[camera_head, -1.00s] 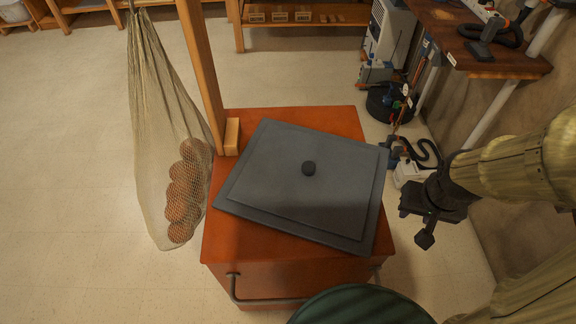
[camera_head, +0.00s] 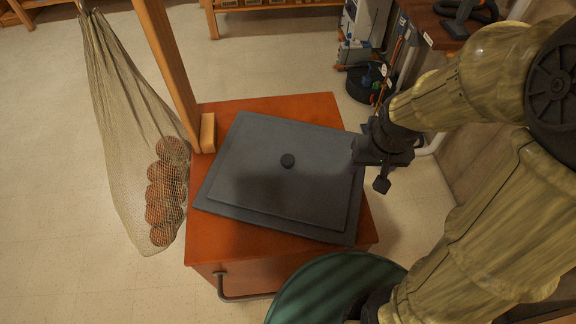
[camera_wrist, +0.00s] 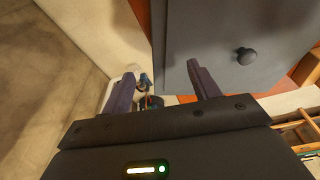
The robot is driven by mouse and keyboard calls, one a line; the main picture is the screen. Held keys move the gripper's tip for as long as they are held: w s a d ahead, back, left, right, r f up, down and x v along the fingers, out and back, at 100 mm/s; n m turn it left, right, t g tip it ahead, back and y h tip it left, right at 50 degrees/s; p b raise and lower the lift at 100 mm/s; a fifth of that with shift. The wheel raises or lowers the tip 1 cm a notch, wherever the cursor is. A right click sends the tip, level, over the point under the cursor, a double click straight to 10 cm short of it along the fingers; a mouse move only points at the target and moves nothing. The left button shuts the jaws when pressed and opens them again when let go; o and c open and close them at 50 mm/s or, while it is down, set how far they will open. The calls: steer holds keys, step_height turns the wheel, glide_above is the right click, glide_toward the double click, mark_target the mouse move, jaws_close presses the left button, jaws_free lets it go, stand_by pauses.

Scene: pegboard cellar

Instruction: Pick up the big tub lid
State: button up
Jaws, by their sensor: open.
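The big tub lid (camera_head: 270,195) is a flat dark grey rectangle with a raised middle panel and a small round black knob (camera_head: 288,161). It lies askew on top of an orange-red cabinet (camera_head: 212,240). In the wrist view the lid (camera_wrist: 215,28) fills the upper right, with its knob (camera_wrist: 246,56) right of the fingers. My gripper (camera_head: 368,162) is beside the lid's right edge in the head view. In the wrist view my gripper (camera_wrist: 163,88) has its two fingers wide apart with nothing held between them. The right finger overlaps the lid's edge in the picture; I cannot tell whether they touch.
A wooden post (camera_head: 168,70) stands at the cabinet's back left. A hanging net of brown balls (camera_head: 130,150) is left of it. A dark green round object (camera_head: 335,290) is in front. A workbench (camera_head: 437,28) and equipment (camera_head: 365,80) stand back right. Floor at left is clear.

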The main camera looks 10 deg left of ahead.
steer(key=w+a+r+n+g+p, duration=0.1)
steer(key=w+a+r+n+p, duration=0.15)
steer(key=a, duration=0.35)
steer(key=w+a+r+n+p, duration=0.1)
steer(key=w+a+r+p, duration=0.1)
steer(key=w+a, duration=0.25)
steer(key=n+g+p, duration=0.1)
steer(key=n+p, duration=0.2)
glide_above(288, 159)
steer(key=shift+w+a+r, duration=0.15)
steer(key=shift+a, duration=0.1)
step_height(288, 159, down, 12)
steer(key=shift+f, duration=0.1)
steer(key=shift+f, duration=0.1)
steer(key=shift+d+f+p, duration=0.2)
steer(key=shift+f+p, duration=0.15)
steer(key=shift+f, duration=2.15)
